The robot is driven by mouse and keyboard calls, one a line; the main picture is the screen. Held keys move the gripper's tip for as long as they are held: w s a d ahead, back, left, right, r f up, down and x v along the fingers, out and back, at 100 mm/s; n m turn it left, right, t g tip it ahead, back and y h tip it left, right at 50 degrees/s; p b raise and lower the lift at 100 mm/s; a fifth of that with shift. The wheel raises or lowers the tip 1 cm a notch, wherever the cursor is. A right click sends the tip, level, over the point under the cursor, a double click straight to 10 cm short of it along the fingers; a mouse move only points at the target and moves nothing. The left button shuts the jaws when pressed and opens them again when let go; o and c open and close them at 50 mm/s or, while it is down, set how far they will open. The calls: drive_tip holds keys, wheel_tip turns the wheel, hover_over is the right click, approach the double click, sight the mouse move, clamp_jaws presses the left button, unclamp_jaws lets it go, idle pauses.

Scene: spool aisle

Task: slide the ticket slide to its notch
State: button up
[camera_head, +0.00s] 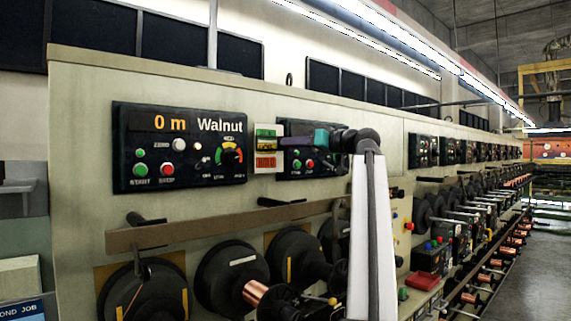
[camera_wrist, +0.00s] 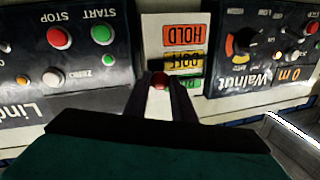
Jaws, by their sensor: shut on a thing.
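The ticket slide shows as a red knob (camera_wrist: 160,80) in the wrist view, between the fingertips of my gripper (camera_wrist: 161,84), which is shut on it. Behind it is a pale ticket panel (camera_wrist: 152,30) with orange HOLD (camera_wrist: 186,34), yellow (camera_wrist: 187,61) and green (camera_wrist: 194,86) labels, upside down in this view. The knob appears beside the yellow and green labels; the notch is not clear. In the head view my gripper (camera_head: 284,141) reaches the panel from the right, and its fingers hide the knob.
A black Walnut control panel (camera_head: 180,147) reading 0 m stands left of the ticket panel in the head view. Another control panel (camera_head: 297,171) is close on the right, partly behind my arm. A rail (camera_head: 220,222) and black spools (camera_head: 232,278) are below.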

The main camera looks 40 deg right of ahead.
drive_tip(key=shift+r, duration=1.45)
drive_tip(key=o, duration=1.1)
drive_tip(key=shift+o, duration=0.2)
drive_tip(key=s+d+b, duration=0.1)
drive_tip(key=s+b, duration=0.2)
drive_tip(key=s, duration=1)
drive_tip(key=shift+s+d, duration=0.35)
